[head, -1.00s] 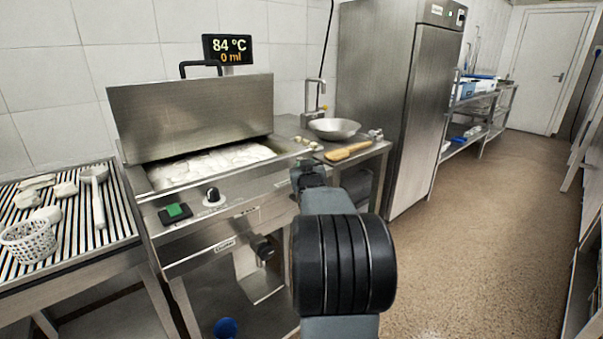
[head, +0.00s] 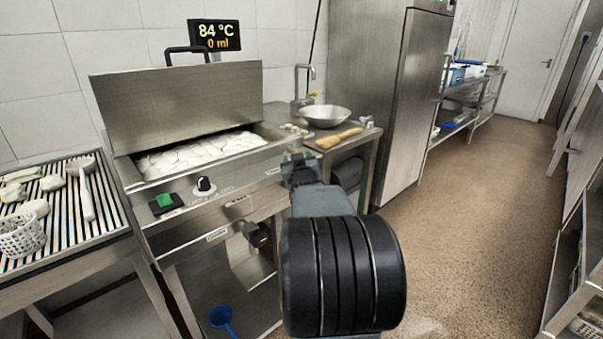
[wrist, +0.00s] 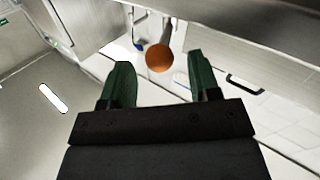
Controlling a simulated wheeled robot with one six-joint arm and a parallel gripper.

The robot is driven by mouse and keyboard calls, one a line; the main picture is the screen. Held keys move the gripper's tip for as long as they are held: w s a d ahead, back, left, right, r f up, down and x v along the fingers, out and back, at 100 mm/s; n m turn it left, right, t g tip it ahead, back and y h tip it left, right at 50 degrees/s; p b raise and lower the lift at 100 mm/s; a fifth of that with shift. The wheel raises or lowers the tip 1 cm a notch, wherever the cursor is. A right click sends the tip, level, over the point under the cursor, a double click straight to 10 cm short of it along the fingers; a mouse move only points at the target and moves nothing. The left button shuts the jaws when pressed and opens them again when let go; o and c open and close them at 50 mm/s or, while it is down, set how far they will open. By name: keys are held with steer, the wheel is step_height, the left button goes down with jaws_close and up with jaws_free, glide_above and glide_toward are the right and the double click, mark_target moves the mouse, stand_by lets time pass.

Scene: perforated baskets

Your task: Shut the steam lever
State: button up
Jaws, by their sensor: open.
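My gripper (wrist: 158,62) has its two green fingers apart in the wrist view, with nothing held between them. In the head view my gripper (head: 298,160) is a small dark end beyond my arm, and its fingers cannot be made out. A round orange-brown knob-like thing (wrist: 159,58) shows between the fingertips in the wrist view; I cannot tell whether it belongs to the steam lever. No steam lever can be clearly picked out in the head view. The steel cooker (head: 230,172) has its lid (head: 180,103) raised and pale dumplings inside.
A slatted table (head: 100,238) with a white basket (head: 20,236) stands at left. A black knob (head: 204,184) and green switch (head: 166,202) sit on the cooker front. A bowl (head: 325,115) and fridge (head: 392,100) stand behind. Floor at right is clear.

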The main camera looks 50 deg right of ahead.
steer(key=v, duration=0.9)
steer(key=shift+p, duration=0.4)
steer(key=shift+s+a, duration=0.1)
steer(key=shift+a, duration=0.1)
steer(key=shift+c, duration=0.4)
